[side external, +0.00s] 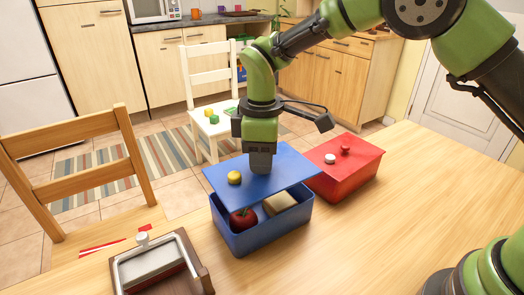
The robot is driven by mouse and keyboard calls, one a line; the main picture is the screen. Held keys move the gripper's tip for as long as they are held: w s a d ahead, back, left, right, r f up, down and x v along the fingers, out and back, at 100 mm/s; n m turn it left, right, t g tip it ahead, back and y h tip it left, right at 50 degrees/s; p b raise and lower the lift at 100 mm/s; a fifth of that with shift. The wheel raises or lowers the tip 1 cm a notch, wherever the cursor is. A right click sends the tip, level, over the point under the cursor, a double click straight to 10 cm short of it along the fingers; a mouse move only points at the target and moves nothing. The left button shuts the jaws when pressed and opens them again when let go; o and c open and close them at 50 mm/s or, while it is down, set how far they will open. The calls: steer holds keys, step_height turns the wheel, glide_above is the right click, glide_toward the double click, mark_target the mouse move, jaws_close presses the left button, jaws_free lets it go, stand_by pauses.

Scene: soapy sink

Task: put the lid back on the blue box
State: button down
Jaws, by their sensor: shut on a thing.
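The blue box (266,236) stands on the wooden table, its front part open to view. A red apple (243,217) and a beige block (280,203) lie inside it. The flat blue lid (290,170) is over the box, set back and raised, so the contents show below its front edge. A yellow round piece (234,177) is on the lid's left part. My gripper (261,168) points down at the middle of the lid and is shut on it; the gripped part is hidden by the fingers. Whether the lid touches the back rim cannot be seen.
A red box (345,185) with its lid on stands close to the right, with a red knob and a white round piece on top. The table's right side is clear. Chairs stand beyond.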

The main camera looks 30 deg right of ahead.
steer(key=shift+f, duration=2.5)
steer(key=shift+f, duration=0.3)
stand_by(0.4)
steer(key=shift+c, duration=2)
jaws_free()
steer(key=shift+r, duration=3.5)
